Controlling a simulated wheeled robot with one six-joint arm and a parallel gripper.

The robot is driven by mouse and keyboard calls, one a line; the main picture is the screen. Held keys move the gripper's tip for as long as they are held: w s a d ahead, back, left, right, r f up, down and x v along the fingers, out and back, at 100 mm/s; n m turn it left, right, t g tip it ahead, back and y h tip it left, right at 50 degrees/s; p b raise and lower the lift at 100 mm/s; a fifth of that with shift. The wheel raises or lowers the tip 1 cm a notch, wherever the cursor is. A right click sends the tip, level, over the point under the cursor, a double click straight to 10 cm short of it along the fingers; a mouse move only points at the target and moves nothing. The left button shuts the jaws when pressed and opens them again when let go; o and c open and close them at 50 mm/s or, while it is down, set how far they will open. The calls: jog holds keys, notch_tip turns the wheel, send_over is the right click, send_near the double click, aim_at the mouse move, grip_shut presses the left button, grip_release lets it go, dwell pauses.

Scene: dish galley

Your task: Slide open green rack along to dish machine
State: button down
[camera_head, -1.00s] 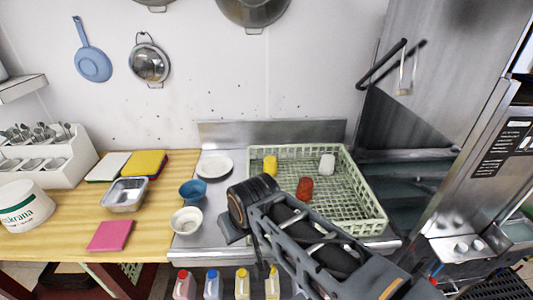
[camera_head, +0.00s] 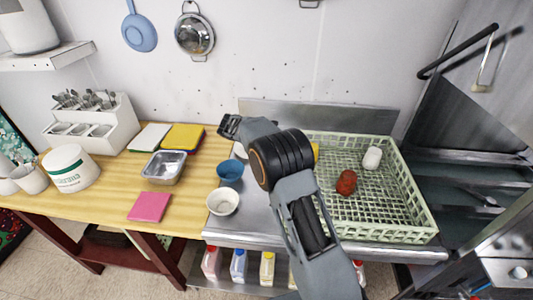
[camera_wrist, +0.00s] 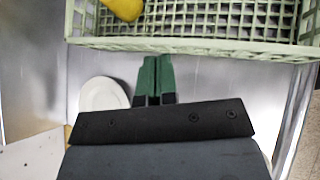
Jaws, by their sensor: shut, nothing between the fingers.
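The pale green open rack (camera_head: 398,233) sits on the steel counter at the right in the head view, holding a red cup (camera_head: 346,182), a white cup (camera_head: 372,158) and a partly hidden yellow cup. Its near wall (camera_wrist: 200,45) crosses the top of the wrist view. My gripper (camera_wrist: 155,60) is shut and empty, its green fingertips just short of that wall; whether they touch is unclear. In the head view my arm hides part of the rack's left side. The dish machine (camera_head: 485,125) stands right of the rack, its bay open on this side.
A white plate (camera_wrist: 103,95) lies beside my fingers. A blue bowl (camera_head: 230,170) and a white bowl (camera_head: 222,202) stand left of the rack. A steel backsplash (camera_head: 330,114) runs behind it. Bottles (camera_head: 238,264) stand below the counter.

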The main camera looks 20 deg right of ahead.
jog(key=w+f+n+h, duration=0.2)
jog(key=w+f, duration=0.1)
jog(key=f, duration=0.2)
jog(key=shift+w+a+n, duration=0.15)
jog(key=shift+a+n, duration=0.15)
